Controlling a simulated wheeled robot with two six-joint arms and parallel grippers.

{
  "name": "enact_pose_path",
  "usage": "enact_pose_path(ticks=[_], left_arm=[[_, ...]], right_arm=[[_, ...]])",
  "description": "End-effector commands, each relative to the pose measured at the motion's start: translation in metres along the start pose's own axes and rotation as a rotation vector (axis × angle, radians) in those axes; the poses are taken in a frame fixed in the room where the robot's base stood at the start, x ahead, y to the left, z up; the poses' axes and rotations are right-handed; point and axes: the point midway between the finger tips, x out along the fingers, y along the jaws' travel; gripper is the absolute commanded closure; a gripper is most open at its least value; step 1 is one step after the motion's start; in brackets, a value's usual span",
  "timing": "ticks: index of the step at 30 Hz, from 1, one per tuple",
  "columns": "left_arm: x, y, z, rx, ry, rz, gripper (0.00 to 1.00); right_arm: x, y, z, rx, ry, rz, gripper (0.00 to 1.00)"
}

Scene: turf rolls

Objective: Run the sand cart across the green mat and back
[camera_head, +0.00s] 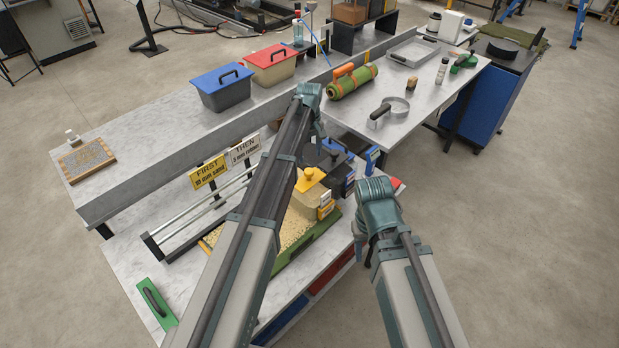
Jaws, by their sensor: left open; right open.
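The sand cart appears to be the pale yellow box with a yellow lid and knob (312,181). It sits at the far end of a sand-covered green mat (297,250) on the lower bench. My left arm crosses in front of the mat and hides its middle. My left gripper (321,128) hangs beyond the cart, near the dark bins, apart from the cart; its fingers barely show. My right gripper (361,238) is low to the right of the mat, by the bench edge, mostly hidden by its own arm. Both are open, and I see nothing held.
Yellow FIRST (208,172) and white THEN (245,149) signs stand behind metal rails (200,217). A green float (154,302) lies at the bench's near left.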

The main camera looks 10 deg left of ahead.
Motion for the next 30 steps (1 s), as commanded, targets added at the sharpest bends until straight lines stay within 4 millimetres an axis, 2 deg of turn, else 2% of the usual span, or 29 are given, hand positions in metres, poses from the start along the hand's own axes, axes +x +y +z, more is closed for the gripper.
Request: enact_pose_path(ticks=[1, 15, 21, 29, 30], left_arm=[[0.016, 0.0, 0.0, 0.0, 0.0, 0.0, 0.29], [0.081, 0.0, 0.0, 0.0, 0.0, 0.0, 0.29], [0.091, 0.0, 0.0, 0.0, 0.0, 0.0, 0.29], [0.09, 0.0, 0.0, 0.0, 0.0, 0.0, 0.29], [0.09, 0.0, 0.0, 0.0, 0.0, 0.0, 0.32]], right_arm=[[0.015, -0.001, -0.001, -0.002, 0.0, 0.001, 0.5], [0.08, -0.007, -0.005, -0.01, 0.0, 0.002, 0.5], [0.09, -0.008, -0.005, -0.01, 0.0, 0.002, 0.5], [0.089, -0.008, -0.005, -0.009, 0.0, 0.002, 0.5], [0.089, -0.008, -0.005, -0.009, 0.0, 0.002, 0.5]])
